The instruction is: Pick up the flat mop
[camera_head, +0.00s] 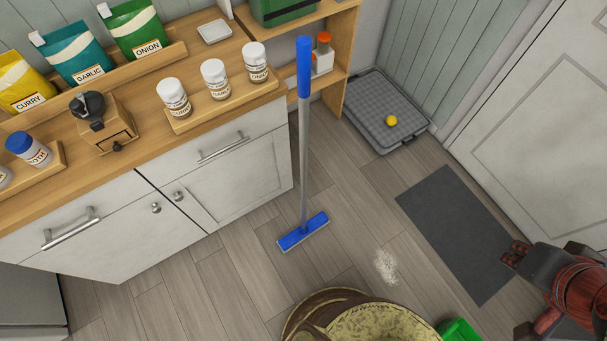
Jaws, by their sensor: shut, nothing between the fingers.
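The flat mop (304,150) stands upright on the wood floor, just right of the white cabinet. It has a blue grip at the top, a grey pole and a flat blue head (303,232) resting on the floor. Whether the pole touches the counter or shelf behind it, I cannot tell. My gripper (513,254) is at the lower right, above the edge of the dark mat. It is shut and empty, well to the right of the mop and apart from it.
The white cabinet (240,180) carries several jars and seasoning bags. A grey tray (365,125) with a yellow ball (391,120) lies behind right. A dark mat (455,230), a pale powder patch (386,266), a round brown-yellow object (375,322) and a green object (458,331) are nearer.

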